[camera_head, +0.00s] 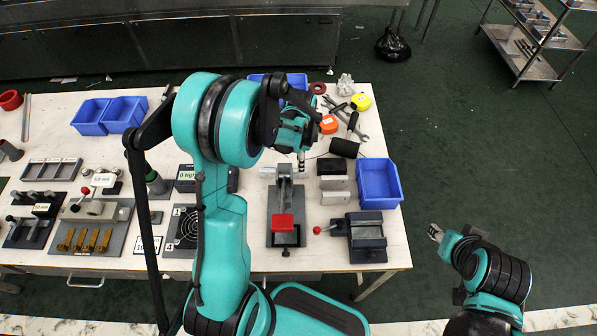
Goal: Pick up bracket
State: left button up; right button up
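My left arm reaches across the table, and its gripper (301,163) points down close to a grey metal fixture (285,215) with a red block (283,222). A small light-grey metal piece (270,171) sits at the fixture's far end, right by the fingertips; it may be the bracket, but I cannot tell for sure. Whether the fingers touch it or are open is too small to see. My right gripper (436,233) is away from the table, over the floor at the right; its finger state is unclear.
A blue bin (379,184) and a dark vise (366,236) stand on the table's right side. Grey blocks (334,187) lie between bin and fixture. Tools and tape measures (360,102) are behind. Two blue bins (108,115) and more fixtures are at left. A shelf cart (540,40) stands far right.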

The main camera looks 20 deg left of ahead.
pick_arm(q)
jog(key=f+b, duration=0.1)
jog(key=f, duration=0.1)
jog(key=f+b, duration=0.1)
jog(key=f, duration=0.2)
jog(key=shift+s+f, duration=0.2)
jog(key=shift+f, duration=0.1)
jog(key=shift+d+r, duration=0.1)
jog(key=shift+c, duration=0.6)
grip_shut()
